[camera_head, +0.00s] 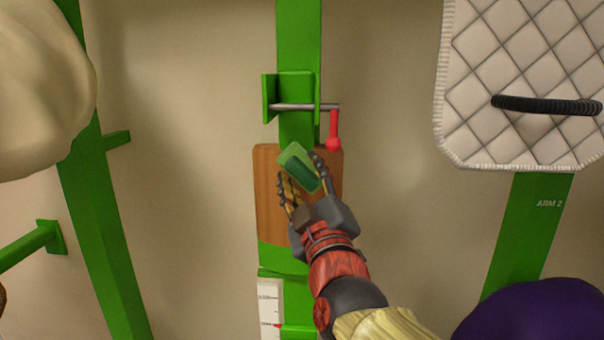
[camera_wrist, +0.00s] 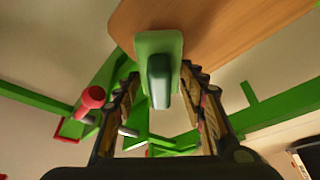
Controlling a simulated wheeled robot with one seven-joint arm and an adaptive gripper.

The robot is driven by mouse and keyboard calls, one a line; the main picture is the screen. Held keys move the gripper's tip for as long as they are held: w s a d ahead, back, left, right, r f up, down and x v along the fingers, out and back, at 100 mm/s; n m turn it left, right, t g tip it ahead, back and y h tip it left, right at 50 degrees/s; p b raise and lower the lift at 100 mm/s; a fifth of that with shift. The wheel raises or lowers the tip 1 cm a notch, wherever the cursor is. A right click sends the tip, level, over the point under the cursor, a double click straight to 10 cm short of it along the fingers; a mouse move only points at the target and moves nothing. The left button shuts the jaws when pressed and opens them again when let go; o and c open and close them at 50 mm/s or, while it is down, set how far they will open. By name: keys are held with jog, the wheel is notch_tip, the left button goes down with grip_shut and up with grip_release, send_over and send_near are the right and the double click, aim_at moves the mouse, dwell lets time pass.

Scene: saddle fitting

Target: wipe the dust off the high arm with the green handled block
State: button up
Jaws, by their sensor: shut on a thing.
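The green handled block (camera_head: 293,155) is in my gripper (camera_head: 301,169) in the head view. In the wrist view its pale green base (camera_wrist: 145,46) is beyond the fingertips and its darker handle (camera_wrist: 159,80) points back between the two fingers. My gripper (camera_wrist: 160,90) is shut on the handle. The block overlaps the upper part of a brown wooden board (camera_head: 268,212) on the middle green post; the board also shows in the wrist view (camera_wrist: 225,25). I cannot tell whether block and board touch. No dust is clearly visible. No label marks the high arm.
A crank with a red knob (camera_head: 333,143) sticks out just above the board. A quilted white pad (camera_head: 490,60) with a black handle hangs at right above a post marked "ARM 2" (camera_head: 530,225). A purple rounded thing (camera_head: 540,312) is at lower right, a cream one (camera_head: 40,90) at upper left.

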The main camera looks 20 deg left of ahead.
jog(key=shift+s+d, duration=0.25)
jog(key=shift+s, duration=0.55)
jog(key=shift+s+d, duration=0.2)
jog(key=shift+s, duration=0.65)
jog(key=shift+s+d, duration=0.25)
jog(key=shift+s, duration=0.55)
jog(key=shift+p, duration=0.3)
jog(key=s, duration=0.1)
jog(key=s+d+p, duration=0.1)
jog(key=shift+s, duration=0.4)
